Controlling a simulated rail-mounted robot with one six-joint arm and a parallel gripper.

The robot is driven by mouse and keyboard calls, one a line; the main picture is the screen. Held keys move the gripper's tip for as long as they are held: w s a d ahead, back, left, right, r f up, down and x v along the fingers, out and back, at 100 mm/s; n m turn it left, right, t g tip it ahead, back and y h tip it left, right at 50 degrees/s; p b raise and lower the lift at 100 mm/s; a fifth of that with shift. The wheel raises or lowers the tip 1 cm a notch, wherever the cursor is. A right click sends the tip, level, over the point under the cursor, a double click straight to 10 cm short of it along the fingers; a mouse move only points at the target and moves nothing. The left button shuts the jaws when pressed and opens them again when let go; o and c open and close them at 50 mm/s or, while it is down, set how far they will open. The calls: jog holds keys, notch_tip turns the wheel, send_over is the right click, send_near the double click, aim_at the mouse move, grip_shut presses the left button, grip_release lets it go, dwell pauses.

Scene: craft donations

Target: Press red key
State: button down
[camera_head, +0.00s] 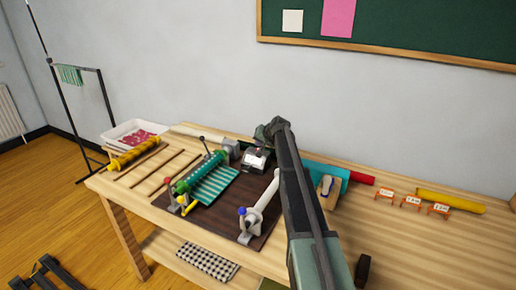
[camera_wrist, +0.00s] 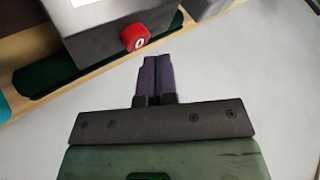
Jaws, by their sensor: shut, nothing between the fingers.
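The red key (camera_wrist: 135,37) is a round red button with a white mark, on one face of a dark grey box (camera_wrist: 100,40) in the wrist view. The same box (camera_head: 257,160), with a white label, stands at the back of the dark board in the head view, where I cannot make out the red key. My gripper (camera_wrist: 157,60) is shut and empty, its purple fingertips just below and right of the key in the wrist view. A gap shows between them in the picture; the depth is hard to judge. In the head view my arm hides the fingertips.
A green roller (camera_head: 200,172) with striped cloth and a pale roller (camera_head: 260,205) stand on the dark board (camera_head: 215,215). A white tray (camera_head: 132,133) is at the left. Small orange stands (camera_head: 410,202) and a yellow roll (camera_head: 450,202) lie at the right. The wall is close behind.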

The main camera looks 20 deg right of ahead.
jog(key=shift+r, duration=0.2)
notch_tip(320, 180, up, 5)
jog(key=p, duration=0.5)
dwell(0.5)
